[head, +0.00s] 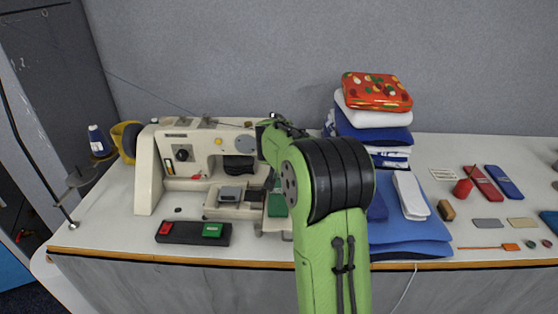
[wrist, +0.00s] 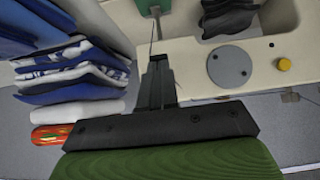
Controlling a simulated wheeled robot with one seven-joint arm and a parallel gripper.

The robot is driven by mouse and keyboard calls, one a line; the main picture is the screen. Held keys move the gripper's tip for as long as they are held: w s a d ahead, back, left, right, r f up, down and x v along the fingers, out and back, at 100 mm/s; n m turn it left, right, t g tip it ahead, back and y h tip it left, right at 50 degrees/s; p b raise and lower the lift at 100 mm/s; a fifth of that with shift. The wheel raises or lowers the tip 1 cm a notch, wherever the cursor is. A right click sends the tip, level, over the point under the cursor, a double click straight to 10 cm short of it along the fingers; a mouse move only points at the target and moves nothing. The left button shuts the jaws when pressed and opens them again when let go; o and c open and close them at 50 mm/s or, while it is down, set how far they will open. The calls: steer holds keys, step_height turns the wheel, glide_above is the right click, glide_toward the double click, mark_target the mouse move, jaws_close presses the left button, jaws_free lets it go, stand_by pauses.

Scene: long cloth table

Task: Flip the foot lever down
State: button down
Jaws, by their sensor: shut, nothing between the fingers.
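The cream sewing machine (head: 200,150) stands left of centre on the table. It also shows along the top right of the wrist view (wrist: 190,60), with its round grey disc (wrist: 230,67) and yellow knob (wrist: 284,65). My gripper (wrist: 158,68) is shut and empty, its fingers close to the end of the machine's head. A thin dark rod (wrist: 152,36) shows just beyond the fingertips; I cannot tell whether it is the foot lever or whether the fingers touch it. In the head view my arm hides that end of the machine and the fingers.
A stack of folded cloths (head: 372,125) with a red patterned bundle (head: 377,92) on top stands close right of my arm. A pedal-like black block (head: 194,233) lies in front of the machine. Several small items, including a red spool (head: 463,188), lie at the right.

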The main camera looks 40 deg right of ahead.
steer(key=shift+r+t+p, duration=0.3)
steer(key=shift+r+p, duration=0.3)
steer(key=shift+r, duration=0.05)
stand_by(0.3)
